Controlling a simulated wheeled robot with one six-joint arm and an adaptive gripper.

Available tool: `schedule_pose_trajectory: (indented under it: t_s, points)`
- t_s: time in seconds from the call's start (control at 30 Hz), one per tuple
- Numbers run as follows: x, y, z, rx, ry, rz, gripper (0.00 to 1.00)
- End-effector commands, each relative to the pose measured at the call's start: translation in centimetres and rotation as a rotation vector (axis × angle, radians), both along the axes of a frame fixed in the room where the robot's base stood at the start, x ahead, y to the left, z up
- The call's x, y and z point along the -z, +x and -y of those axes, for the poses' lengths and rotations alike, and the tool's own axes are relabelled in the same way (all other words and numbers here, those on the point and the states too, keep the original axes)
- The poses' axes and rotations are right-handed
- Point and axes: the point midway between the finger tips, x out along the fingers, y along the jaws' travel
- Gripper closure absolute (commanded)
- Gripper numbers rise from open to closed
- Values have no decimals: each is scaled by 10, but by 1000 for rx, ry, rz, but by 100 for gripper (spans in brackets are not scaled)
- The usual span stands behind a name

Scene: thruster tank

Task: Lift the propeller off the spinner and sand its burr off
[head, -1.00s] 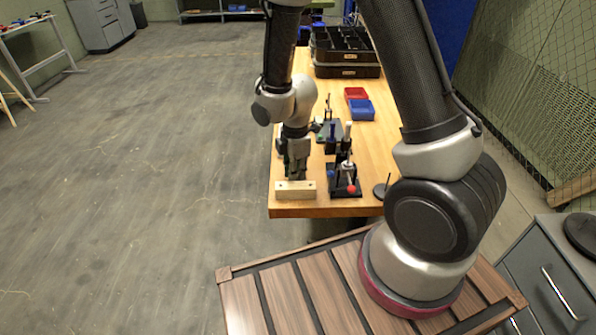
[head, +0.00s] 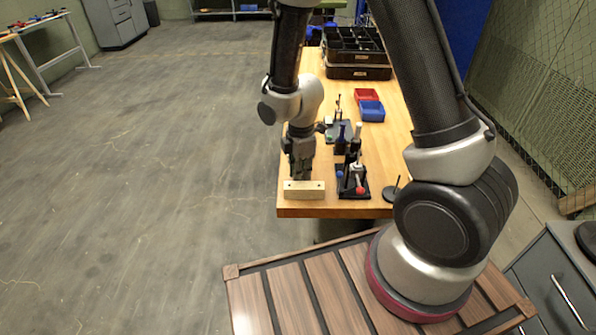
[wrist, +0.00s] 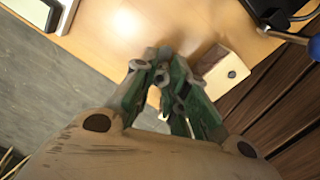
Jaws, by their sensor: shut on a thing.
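My gripper (head: 301,172) is low over the near left end of the wooden table, just behind a pale wooden block (head: 304,190) with dark holes. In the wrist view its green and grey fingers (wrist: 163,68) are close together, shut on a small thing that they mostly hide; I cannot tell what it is. The block (wrist: 228,72) is right of the fingertips there; I cannot tell if they touch. A black round base with a thin upright rod (head: 391,194) stands near the table's right edge. No propeller shows clearly in either view, and I cannot pick out the spinner for certain.
A black stand with upright tools (head: 354,183) and a red-tipped piece is right of the block. Behind are a blue bin (head: 372,111), a red bin (head: 366,95) and stacked black trays (head: 358,72). Grey floor left of the table is clear.

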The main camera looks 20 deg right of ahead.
Motion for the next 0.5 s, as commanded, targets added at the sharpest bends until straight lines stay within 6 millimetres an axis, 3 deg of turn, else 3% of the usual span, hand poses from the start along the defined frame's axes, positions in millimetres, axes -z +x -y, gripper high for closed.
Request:
schedule_pose_trajectory:
  t_s: [0.5]
  points:
    - [0,-5,15,1,0,0,100]
